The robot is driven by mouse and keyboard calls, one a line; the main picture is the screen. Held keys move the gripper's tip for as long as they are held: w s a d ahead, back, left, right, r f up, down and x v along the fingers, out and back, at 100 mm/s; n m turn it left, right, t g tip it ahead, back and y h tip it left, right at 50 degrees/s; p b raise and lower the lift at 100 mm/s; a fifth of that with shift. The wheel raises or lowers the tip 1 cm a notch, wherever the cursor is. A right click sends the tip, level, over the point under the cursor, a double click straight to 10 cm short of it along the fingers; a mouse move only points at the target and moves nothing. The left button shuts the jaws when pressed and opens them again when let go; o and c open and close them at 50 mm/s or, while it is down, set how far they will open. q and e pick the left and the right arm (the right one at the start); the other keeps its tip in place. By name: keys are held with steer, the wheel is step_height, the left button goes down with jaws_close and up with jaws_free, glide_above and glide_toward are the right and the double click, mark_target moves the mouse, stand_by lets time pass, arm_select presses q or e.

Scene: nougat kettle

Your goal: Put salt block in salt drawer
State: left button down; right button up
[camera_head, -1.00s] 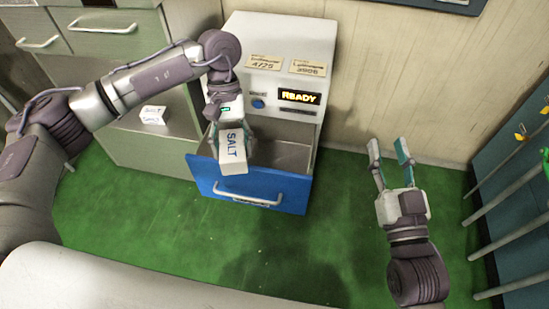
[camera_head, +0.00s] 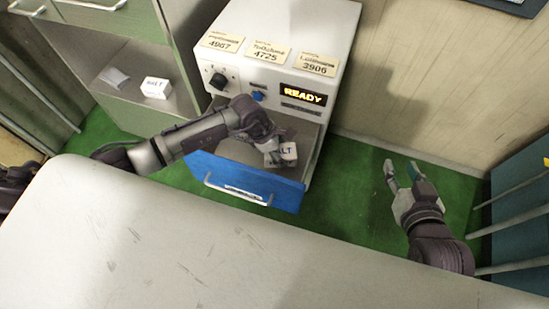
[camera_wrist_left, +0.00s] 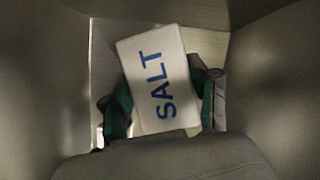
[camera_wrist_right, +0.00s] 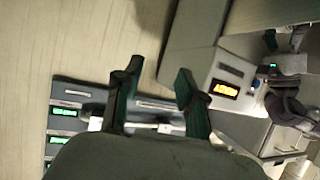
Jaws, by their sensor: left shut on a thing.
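The white salt block (camera_head: 287,153) with blue SALT lettering is inside the open blue-fronted drawer (camera_head: 243,186) of the white machine. My left gripper (camera_head: 275,147) reaches down into the drawer, shut on the block. In the left wrist view the block (camera_wrist_left: 156,80) sits between the two green-padded fingers, with drawer walls on both sides. Whether the block touches the drawer floor I cannot tell. My right gripper (camera_head: 403,176) is open and empty, to the right of the machine; its spread fingers also show in the right wrist view (camera_wrist_right: 158,95).
The white machine (camera_head: 290,60) has a lit READY display (camera_head: 303,94), a knob and a blue button. Another white SALT block (camera_head: 156,88) lies on a shelf at the left. A pale surface (camera_head: 220,250) fills the foreground. Blue cabinets stand at the right.

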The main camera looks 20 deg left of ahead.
arm_select(q)
step_height(320, 180, down, 4)
steer(key=shift+r+b, duration=0.1)
steer(key=shift+b, duration=0.45)
steer(key=shift+f, duration=0.5)
step_height(320, 180, down, 3)
steer(key=shift+r+b, duration=0.1)
steer(key=shift+b, duration=0.65)
arm_select(e)
step_height(320, 180, up, 12)
steer(key=w+a+t+y, duration=0.2)
steer(key=t, duration=0.5)
steer(key=shift+w+a+f+t, duration=0.15)
steer(key=shift+a+t, duration=0.05)
steer(key=shift+t, duration=0.2)
steer(key=shift+y, duration=0.3)
arm_select(q)
steer(key=shift+f, duration=0.2)
steer(key=shift+c, duration=1.4)
jaws_free()
arm_select(e)
steer(key=shift+r, duration=0.25)
